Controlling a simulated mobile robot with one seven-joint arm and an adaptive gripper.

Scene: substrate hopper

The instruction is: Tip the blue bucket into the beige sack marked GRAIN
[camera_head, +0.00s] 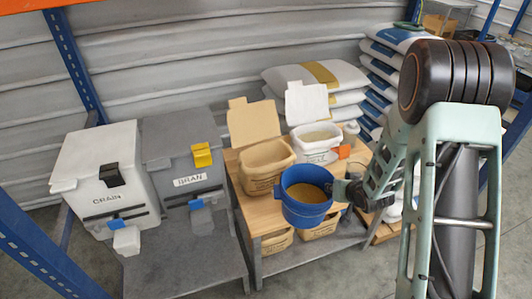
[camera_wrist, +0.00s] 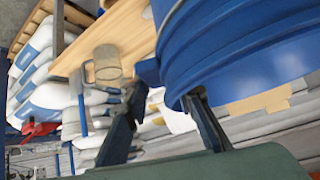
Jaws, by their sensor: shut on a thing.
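The blue bucket (camera_head: 304,212) holds tan loose material and looks roughly upright in the head view. My gripper (camera_head: 341,190) is shut on its right side and holds it in front of the open sacks, over the bench's front part. The bucket's blue wall (camera_wrist: 250,60) fills the upper right of the wrist view; the exact grip is partly hidden. The beige sack (camera_head: 262,178) stands open on the wooden bench, behind and left of the bucket, its back flap up. The small print on its front is too small to read surely.
An open white sack (camera_head: 318,154) stands right of the beige one on the bench (camera_head: 262,218). A clear jug (camera_wrist: 103,66) shows in the wrist view. White GRAIN (camera_head: 105,175) and grey BRAN (camera_head: 185,155) hoppers stand left. Stacked bags (camera_head: 318,76) stand behind.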

